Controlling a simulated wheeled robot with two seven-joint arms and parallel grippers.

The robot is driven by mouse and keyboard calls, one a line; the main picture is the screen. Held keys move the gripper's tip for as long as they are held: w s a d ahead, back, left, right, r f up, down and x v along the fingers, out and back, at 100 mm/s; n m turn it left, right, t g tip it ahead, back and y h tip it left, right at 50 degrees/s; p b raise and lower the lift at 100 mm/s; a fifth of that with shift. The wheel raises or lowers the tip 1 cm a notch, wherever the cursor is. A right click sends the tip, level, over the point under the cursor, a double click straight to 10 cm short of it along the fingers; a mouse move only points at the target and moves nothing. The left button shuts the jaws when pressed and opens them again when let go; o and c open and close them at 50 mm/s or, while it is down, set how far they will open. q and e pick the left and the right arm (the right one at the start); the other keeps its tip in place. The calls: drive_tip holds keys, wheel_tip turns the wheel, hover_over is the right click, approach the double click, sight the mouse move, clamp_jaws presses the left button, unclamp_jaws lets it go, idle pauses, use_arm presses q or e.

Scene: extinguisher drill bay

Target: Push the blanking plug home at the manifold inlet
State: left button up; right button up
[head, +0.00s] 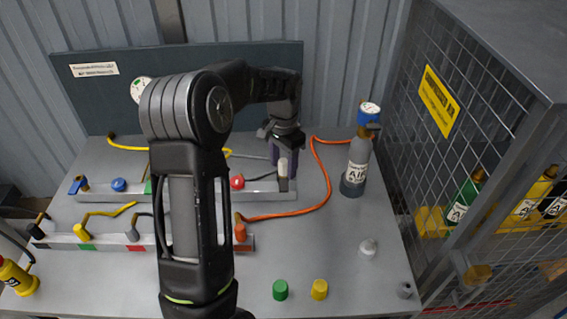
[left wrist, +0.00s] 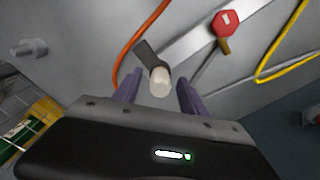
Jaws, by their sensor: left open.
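A cream blanking plug (head: 283,166) stands at the right end of the rear manifold bar (head: 262,187), by a dark bracket. In the left wrist view the plug (left wrist: 160,82) shows as a pale cylinder in front of the dark bracket (left wrist: 151,56). How deep it sits in the inlet cannot be told. My left gripper (head: 284,158) is open, pointing down at the plug. In the left wrist view its purple fingertips (left wrist: 158,90) are on either side of the plug, with gaps visible. My right gripper is not in view.
A grey AIR cylinder (head: 356,168) stands right of the manifold, with an orange hose (head: 325,180) between. A front bar (head: 70,240) carries several fittings. Green (head: 280,289) and yellow (head: 319,289) caps stand at the front. A mesh cage (head: 470,130) bounds the right.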

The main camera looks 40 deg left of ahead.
use_arm(q)
drive_tip(key=shift+r+b, duration=0.55)
drive_tip(key=shift+r, duration=3.35)
